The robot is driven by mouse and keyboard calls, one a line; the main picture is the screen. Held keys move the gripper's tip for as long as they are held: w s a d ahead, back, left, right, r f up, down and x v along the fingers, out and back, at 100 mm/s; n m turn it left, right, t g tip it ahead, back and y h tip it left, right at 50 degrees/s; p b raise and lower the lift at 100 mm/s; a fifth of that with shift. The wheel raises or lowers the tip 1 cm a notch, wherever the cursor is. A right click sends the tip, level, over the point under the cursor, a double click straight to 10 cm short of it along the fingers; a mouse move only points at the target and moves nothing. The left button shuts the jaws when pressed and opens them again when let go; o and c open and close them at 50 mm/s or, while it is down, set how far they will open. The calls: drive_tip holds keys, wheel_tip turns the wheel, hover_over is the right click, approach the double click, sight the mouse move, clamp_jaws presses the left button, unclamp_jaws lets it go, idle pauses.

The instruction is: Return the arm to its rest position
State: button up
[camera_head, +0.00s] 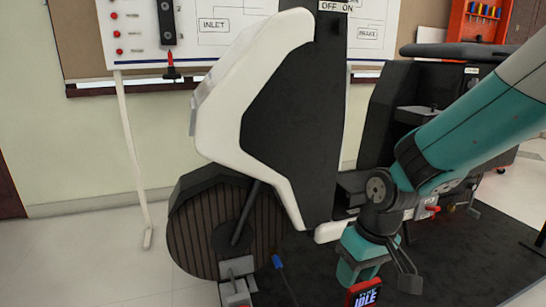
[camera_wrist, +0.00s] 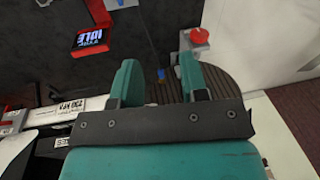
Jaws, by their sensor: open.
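My gripper (camera_head: 358,270) hangs from the teal arm at the lower right of the head view, pointing down beside the dark rig. In the wrist view my gripper (camera_wrist: 158,82) shows two teal fingers spread apart, with nothing held between them. A small blue-tipped rod (camera_wrist: 161,74) shows in the gap, beyond the fingers; it also shows in the head view (camera_head: 277,262). The arm is bent at the wrist and reaches in from the right edge. The fingertips are partly hidden in the head view.
A red-framed IDLE display (camera_head: 363,293) is close below my gripper. A ribbed dark wheel (camera_head: 205,235) and a white-and-black upright panel (camera_head: 225,110) stand left. A red knob (camera_wrist: 199,36) sits on a grey bracket. A dark machine (camera_head: 390,100) stands behind the arm.

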drive_tip(key=s+r+n+y+p, duration=0.1)
drive_tip(key=s+r, duration=0.6)
drive_tip(key=s, duration=0.2)
drive_tip(key=s+r+n+y, duration=0.1)
drive_tip(key=s+r+n, duration=0.1)
drive_tip(key=s+r, duration=0.65)
wheel_tip(320, 180, up, 35)
drive_tip(key=p, duration=3.7)
drive_tip(key=shift+s+a+r+m+p, duration=0.15)
drive_tip(key=shift+s+a+m+p, duration=0.15)
drive_tip(key=shift+a, duration=0.15)
